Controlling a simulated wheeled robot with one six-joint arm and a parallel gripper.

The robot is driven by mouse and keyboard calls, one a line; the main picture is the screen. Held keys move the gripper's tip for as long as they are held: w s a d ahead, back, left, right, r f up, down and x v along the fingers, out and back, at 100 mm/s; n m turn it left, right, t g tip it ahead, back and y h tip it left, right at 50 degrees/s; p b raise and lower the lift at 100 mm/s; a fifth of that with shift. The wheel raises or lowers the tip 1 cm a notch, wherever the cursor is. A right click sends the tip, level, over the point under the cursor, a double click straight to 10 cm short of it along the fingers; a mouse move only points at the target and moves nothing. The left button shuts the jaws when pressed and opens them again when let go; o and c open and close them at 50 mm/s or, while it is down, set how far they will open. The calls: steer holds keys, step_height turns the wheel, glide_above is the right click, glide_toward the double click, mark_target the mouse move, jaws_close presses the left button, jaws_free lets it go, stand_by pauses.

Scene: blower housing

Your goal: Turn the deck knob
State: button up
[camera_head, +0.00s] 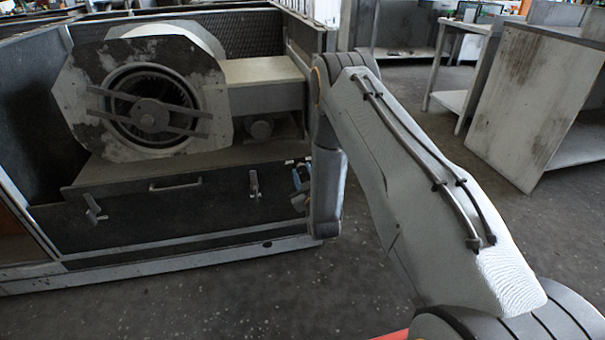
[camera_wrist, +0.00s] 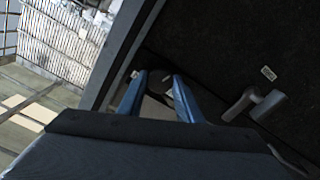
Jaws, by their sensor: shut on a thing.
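The deck knob (camera_wrist: 157,80) is a small dark, roundish piece in the wrist view, between the tips of my two blue fingers. It sits low on the dark front panel, close to the panel's pale edge. My gripper (camera_wrist: 156,84) is shut on it, with one finger on each side. In the head view my gripper (camera_head: 299,183) shows only as blue bits at the right end of the panel, partly behind my arm. The knob cannot be made out there, and its turn angle is unclear.
The front panel (camera_head: 180,222) carries a grey latch handle (camera_head: 254,184), also in the wrist view (camera_wrist: 254,104), another latch (camera_head: 95,210) and a bar handle (camera_head: 175,186). The blower housing (camera_head: 150,110) stands above. Benches (camera_head: 540,95) stand at right; open floor lies in front.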

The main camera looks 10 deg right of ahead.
steer(key=o, duration=1)
steer(key=shift+o, duration=0.2)
steer(key=s+p, duration=0.1)
steer(key=s, duration=0.7)
steer(key=shift+w, duration=0.1)
